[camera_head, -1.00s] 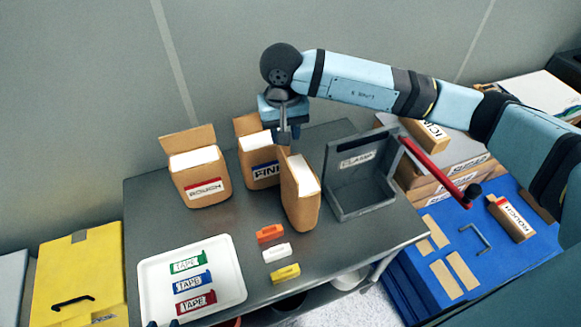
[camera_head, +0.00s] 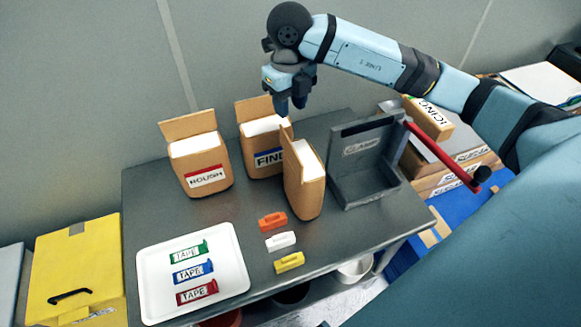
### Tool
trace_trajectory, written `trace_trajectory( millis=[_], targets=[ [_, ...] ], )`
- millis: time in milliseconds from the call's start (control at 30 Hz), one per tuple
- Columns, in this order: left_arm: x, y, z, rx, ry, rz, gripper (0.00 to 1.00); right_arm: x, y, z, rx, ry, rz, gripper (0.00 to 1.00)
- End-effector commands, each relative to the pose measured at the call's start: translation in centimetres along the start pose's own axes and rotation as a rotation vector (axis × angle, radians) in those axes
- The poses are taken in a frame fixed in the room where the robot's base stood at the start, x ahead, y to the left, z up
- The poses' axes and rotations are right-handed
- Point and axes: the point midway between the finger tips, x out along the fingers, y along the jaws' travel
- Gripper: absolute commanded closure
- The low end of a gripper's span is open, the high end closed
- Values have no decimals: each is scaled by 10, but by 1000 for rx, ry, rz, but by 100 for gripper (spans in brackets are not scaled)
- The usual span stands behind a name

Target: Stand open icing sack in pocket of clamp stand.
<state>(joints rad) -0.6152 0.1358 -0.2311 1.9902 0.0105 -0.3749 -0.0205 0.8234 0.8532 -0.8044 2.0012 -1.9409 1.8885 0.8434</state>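The open sack without a readable label (camera_head: 304,184), likely the icing one, stands upright on the grey table, just left of the clamp stand. Its white contents show at the top and its raised flap is on the left. The grey clamp stand (camera_head: 352,148) has a CLAMP label, an empty pocket and a raised red lever (camera_head: 440,154) with a black knob. My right gripper (camera_head: 291,107) is above and behind the sack's flap; its fingers look apart with nothing between them. My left gripper is not in view.
Open sacks marked ROUGH (camera_head: 204,176) and FINE (camera_head: 262,158) stand behind and left. A white tray (camera_head: 228,268) holds tape packs. Orange (camera_head: 272,221), white (camera_head: 279,241) and yellow (camera_head: 289,262) clips lie in front. A yellow box (camera_head: 75,260) is at left.

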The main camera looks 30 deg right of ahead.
Motion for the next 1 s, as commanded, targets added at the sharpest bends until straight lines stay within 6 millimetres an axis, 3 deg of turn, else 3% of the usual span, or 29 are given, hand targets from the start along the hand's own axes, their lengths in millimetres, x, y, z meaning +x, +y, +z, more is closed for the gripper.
trace_trajectory(
  millis=[100,233,367,700,1000],
  targets=[
    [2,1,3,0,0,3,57,-1,-8,-4,188,-1,-3,64],
    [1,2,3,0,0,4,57,0,-11,-6,285,-1,-4,64],
    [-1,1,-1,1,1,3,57,15,-12,-6,300,1,-4,64],
    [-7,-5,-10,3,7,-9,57,75,-11,-6,298,-1,-3,64],
    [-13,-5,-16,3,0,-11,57,100,-10,-10,295,1,-4,64]
  ],
)
